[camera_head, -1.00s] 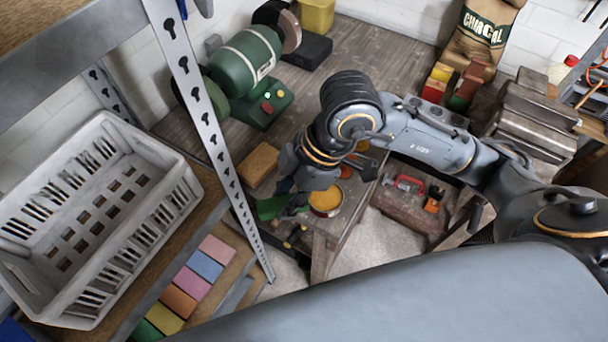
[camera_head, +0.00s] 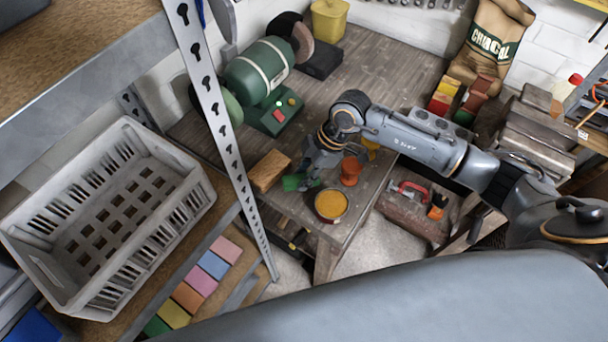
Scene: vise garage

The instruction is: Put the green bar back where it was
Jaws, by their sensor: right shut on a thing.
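My right gripper (camera_head: 308,182) is shut on the green bar (camera_head: 292,183) over the workbench, left of the open tin with yellow-orange contents (camera_head: 331,205). The bar lies low, close to the bench top, just right of a tan wooden block (camera_head: 268,170). The gripper covers part of the bar, and I cannot tell whether the bar touches the bench. My left gripper is out of view.
An orange-red cup (camera_head: 350,170) stands close to the right of the gripper. A green bench grinder (camera_head: 258,72) stands behind. At left are a perforated shelf post (camera_head: 222,130), a grey crate (camera_head: 75,205) and a row of coloured blocks (camera_head: 199,281).

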